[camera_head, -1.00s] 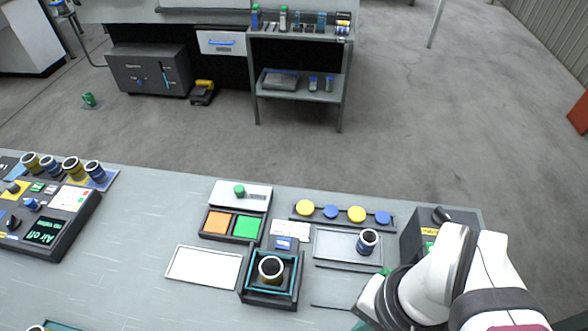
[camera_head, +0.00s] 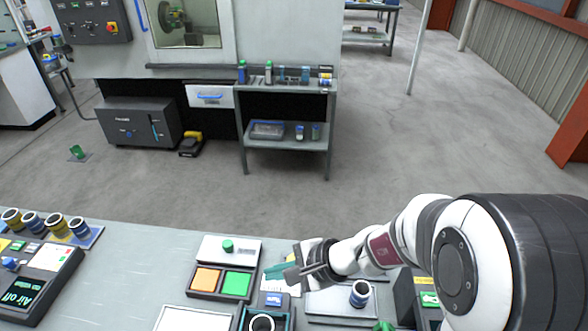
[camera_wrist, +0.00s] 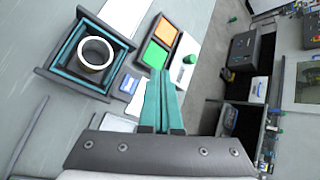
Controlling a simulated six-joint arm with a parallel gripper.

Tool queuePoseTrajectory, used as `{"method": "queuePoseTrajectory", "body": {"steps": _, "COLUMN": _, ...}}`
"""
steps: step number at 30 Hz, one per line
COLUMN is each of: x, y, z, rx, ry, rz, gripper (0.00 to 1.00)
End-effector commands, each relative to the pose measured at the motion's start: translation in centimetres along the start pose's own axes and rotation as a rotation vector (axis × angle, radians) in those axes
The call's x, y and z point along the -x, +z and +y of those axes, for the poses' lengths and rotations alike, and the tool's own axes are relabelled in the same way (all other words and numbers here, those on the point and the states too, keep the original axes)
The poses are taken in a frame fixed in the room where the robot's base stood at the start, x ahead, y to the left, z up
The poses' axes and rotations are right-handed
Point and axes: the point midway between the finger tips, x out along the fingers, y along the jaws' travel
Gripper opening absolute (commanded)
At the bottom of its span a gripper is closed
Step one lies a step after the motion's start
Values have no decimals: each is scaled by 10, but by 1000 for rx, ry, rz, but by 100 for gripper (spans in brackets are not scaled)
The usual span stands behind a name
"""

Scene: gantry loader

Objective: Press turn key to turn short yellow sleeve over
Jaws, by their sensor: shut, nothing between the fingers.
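A sleeve with a pale rim and dark bore (camera_head: 262,323) stands upright in a square dark holder with teal inner walls (camera_head: 241,321). In the wrist view the sleeve (camera_wrist: 110,51) sits inside the holder (camera_wrist: 48,75); its outer colour is hard to tell. A small blue key with pale lettering, seemingly the turn key (camera_head: 274,299), lies just behind the holder. It also shows in the wrist view (camera_wrist: 129,84). My gripper (camera_head: 268,272) is shut and empty, its teal fingers together (camera_wrist: 159,78), above the table near the key and apart from it.
An orange (camera_head: 206,279) and a green (camera_head: 237,284) pad stand left of my fingers, with a green knob (camera_head: 228,246) behind. A blue sleeve (camera_head: 360,293) stands on a tray at right. Yellow and blue sleeves (camera_head: 56,225) and an "Air off" panel (camera_head: 20,294) are far left.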

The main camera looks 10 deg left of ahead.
Motion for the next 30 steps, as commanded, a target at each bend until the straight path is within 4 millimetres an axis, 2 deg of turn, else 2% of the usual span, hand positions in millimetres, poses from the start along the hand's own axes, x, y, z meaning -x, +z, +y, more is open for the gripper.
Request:
{"method": "queuePoseTrajectory", "body": {"steps": 4, "x": -12, "y": -13, "z": -3, "rx": -51, "ry": -21, "rz": 18, "gripper": 0}}
{"method": "queuePoseTrajectory", "body": {"steps": 16, "x": -15, "y": -16, "z": -1, "rx": -58, "ry": -23, "rz": 19, "gripper": 0}}
{"method": "queuePoseTrajectory", "body": {"steps": 30, "x": -60, "y": -48, "z": 32, "rx": -60, "ry": -22, "rz": 18, "gripper": 0}}
